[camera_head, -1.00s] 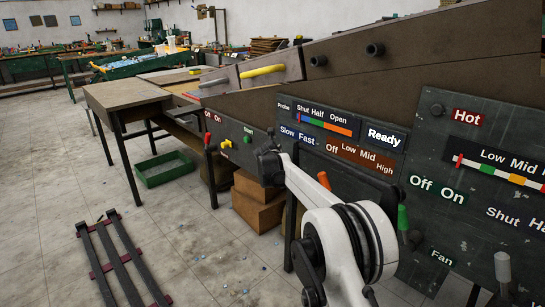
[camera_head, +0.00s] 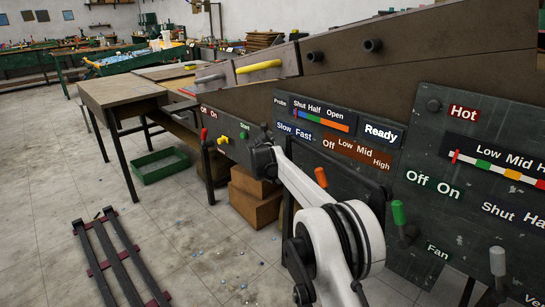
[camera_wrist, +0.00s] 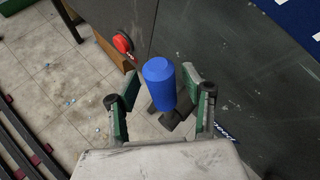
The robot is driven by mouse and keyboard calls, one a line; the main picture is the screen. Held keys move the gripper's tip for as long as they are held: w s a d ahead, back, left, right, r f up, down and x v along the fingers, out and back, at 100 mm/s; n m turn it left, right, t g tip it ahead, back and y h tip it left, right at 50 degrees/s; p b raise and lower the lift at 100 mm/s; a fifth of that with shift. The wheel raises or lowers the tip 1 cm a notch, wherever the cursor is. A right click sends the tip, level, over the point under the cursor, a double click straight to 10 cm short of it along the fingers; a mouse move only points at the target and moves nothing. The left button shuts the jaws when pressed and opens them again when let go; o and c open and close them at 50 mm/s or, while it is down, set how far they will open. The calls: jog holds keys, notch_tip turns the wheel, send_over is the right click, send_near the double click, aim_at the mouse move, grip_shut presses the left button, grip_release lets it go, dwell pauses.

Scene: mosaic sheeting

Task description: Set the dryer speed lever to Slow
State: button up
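The Slow Fast label (camera_head: 294,132) is a blue sign on the dark dryer panel in the head view. In the wrist view a blue lever handle (camera_wrist: 160,84) stands up between the fingers of my gripper (camera_wrist: 158,112). The fingers are open on either side of the handle, with a gap visible at least on the left; contact on the right is unclear. In the head view my gripper (camera_head: 264,160) is just below and left of the Slow Fast label, and the blue handle is not visible there. The lever's exact setting cannot be told.
A red knob (camera_wrist: 122,43) is close by on the left in the wrist view. An orange lever (camera_head: 320,177) and a green lever (camera_head: 398,213) stand right of my gripper. Cardboard boxes (camera_head: 254,206) and a green crate (camera_head: 160,166) are on the floor.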

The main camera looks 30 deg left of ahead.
jog(key=shift+s+r, duration=0.1)
jog(key=v, duration=1.1)
jog(key=shift+s+r, duration=0.2)
jog(key=shift+s, duration=0.15)
jog(key=shift+d, duration=0.15)
